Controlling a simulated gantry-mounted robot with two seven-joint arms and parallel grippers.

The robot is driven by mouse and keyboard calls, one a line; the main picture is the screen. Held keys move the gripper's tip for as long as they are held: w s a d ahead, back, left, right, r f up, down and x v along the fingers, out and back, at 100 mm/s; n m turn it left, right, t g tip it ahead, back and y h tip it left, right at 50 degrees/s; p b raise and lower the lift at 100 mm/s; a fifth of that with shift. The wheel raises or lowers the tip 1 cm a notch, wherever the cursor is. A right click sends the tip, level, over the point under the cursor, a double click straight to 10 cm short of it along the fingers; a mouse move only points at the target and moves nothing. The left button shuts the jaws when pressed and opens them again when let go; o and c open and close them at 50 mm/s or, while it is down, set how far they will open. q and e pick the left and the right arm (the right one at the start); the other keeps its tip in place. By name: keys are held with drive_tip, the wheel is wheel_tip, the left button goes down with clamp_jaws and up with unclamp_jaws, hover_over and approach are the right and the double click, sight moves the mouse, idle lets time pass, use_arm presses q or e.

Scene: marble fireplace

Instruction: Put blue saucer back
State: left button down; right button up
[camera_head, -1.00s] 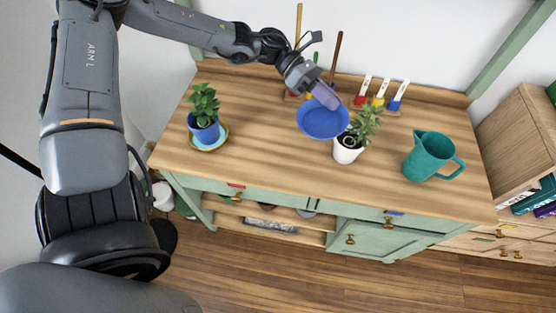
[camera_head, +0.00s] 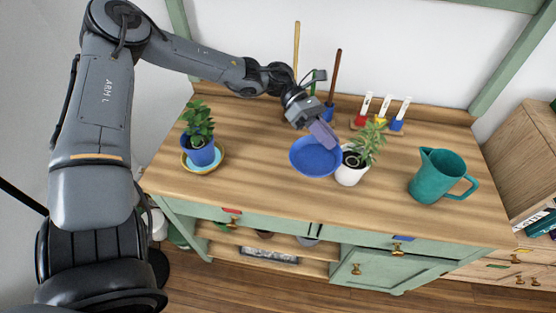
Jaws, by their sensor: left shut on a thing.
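The blue saucer (camera_head: 312,160) is a round shallow dish near the middle of the wooden cabinet top (camera_head: 265,190). My left gripper (camera_head: 322,135) is shut on its far right rim, reaching in from the back. I cannot tell whether the saucer touches the wood or hangs just above it. The saucer is close beside a white pot (camera_head: 350,175) with a green plant. A blue pot (camera_head: 201,152) with a plant stands at the left in a yellow-rimmed saucer (camera_head: 218,163) with a light blue inside. My right gripper is not in view.
A teal jug (camera_head: 438,178) stands at the right. Small red, yellow and blue labelled tools (camera_head: 380,122) stand at the back in a rack. Long-handled tools (camera_head: 335,80) stand behind the gripper. The wood between the blue pot and the saucer is clear.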

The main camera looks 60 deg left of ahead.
use_arm(q)
drive_tip(key=b, duration=0.1)
hover_over(283, 157)
wheel_tip(283, 157, down, 6)
drive_tip(key=shift+d+f, duration=0.15)
drive_tip(key=shift+f, duration=0.1)
drive_tip(key=shift+f+b, duration=1.3)
drive_tip(key=shift+f, duration=0.55)
drive_tip(key=c, duration=1.3)
unclamp_jaws()
drive_tip(key=shift+o, duration=0.2)
drive_tip(key=p+v, duration=0.3)
drive_tip(key=v, duration=0.6)
drive_tip(key=shift+s+a+f+p, duration=0.1)
drive_tip(key=shift+a+p, duration=0.1)
drive_tip(key=shift+p, duration=0.2)
drive_tip(key=shift+s+a, duration=0.25)
drive_tip(key=shift+a, duration=0.4)
